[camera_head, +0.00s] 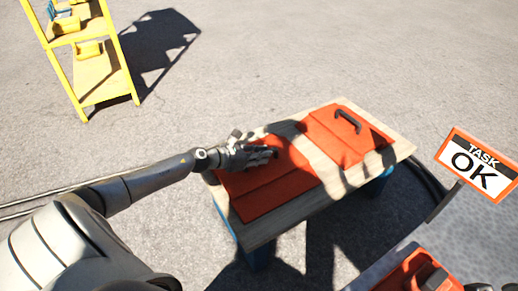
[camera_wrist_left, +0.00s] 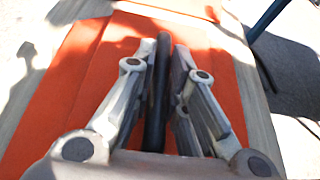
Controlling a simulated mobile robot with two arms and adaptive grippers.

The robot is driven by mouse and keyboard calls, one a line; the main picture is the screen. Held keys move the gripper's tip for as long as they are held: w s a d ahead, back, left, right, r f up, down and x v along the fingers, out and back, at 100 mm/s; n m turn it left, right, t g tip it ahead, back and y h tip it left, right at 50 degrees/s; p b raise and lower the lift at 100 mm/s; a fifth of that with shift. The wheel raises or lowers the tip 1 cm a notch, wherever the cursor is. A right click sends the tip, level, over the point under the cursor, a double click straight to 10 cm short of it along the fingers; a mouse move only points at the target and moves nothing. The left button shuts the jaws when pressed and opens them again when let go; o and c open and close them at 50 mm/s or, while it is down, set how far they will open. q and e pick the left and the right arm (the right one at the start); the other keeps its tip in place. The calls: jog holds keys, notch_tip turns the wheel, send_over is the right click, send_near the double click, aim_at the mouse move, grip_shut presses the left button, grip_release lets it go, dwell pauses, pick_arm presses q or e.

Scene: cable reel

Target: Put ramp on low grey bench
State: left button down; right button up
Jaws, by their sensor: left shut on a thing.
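An orange ramp (camera_head: 268,196) lies on the left part of a wood-topped table (camera_head: 262,232) with blue legs. My left gripper (camera_head: 270,154) is over this ramp, its fingers closed about the ramp's dark bar handle. In the left wrist view the handle (camera_wrist_left: 157,100) runs between the two fingers (camera_wrist_left: 162,62), with the orange ramp (camera_wrist_left: 60,105) beneath. A second orange ramp (camera_head: 340,143) with a black handle lies beside it on the table's right part. A grey flat surface (camera_head: 470,235) shows at lower right, perhaps the low grey bench. My right gripper is not seen.
An orange piece with a dark handle (camera_head: 408,272) sits at the bottom right, partly cut off. A "TASK OK" sign (camera_head: 480,166) stands at the right. Dark cables (camera_head: 428,180) pass behind the table. A yellow shelf (camera_head: 97,72) stands at upper left. Open pavement lies between.

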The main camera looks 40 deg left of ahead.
pick_arm(q)
jog(key=shift+w+a+r, duration=0.1)
jog(key=shift+w+r, duration=0.05)
jog(key=shift+r, duration=0.05)
jog(key=c, duration=1.7)
grip_release()
jog(key=shift+f, duration=0.25)
jog(key=shift+o, duration=1.2)
jog(key=shift+s+r, duration=0.1)
jog(key=shift+s, duration=0.1)
